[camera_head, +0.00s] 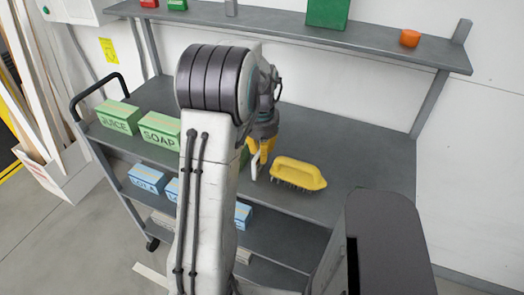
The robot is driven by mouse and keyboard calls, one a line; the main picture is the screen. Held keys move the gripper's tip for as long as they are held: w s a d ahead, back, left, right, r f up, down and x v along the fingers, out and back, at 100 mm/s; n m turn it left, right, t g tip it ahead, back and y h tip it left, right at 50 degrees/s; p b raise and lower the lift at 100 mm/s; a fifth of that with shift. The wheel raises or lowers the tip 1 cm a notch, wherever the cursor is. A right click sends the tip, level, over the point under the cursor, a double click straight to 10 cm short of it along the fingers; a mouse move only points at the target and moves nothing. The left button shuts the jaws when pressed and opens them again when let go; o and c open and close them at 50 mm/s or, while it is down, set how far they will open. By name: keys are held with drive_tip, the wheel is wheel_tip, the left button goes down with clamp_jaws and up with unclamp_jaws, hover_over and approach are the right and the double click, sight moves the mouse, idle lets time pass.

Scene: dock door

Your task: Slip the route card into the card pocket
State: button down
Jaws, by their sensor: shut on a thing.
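My gripper (260,158) points down over the cart's top shelf, just left of a yellow brush. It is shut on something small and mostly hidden. A pale yellow sliver shows at its fingertips, and I cannot tell for sure whether this is the route card. I cannot make out the card pocket in this view. My arm covers the middle of the cart.
The yellow brush (298,173) lies bristles down on the grey cart (365,165). Green boxes marked JUICE (118,117) and SOAP (160,130) stand left of my arm. Blue boxes (148,178) sit lower. A wall shelf (385,48) holds a green box (327,12) and an orange cup (409,38).

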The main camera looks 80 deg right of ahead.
drive_tip(key=shift+f, duration=0.1)
drive_tip(key=c, duration=1.3)
unclamp_jaws()
drive_tip(key=shift+o, duration=0.2)
wheel_tip(320, 180, up, 7)
drive_tip(key=shift+a+r, duration=0.15)
drive_tip(key=shift+r, duration=0.05)
drive_tip(key=shift+r+b, duration=0.4)
drive_tip(key=shift+b, duration=0.3)
drive_tip(key=shift+a+r+b, duration=0.2)
drive_tip(key=shift+r+b, duration=0.45)
drive_tip(key=shift+r, duration=1.35)
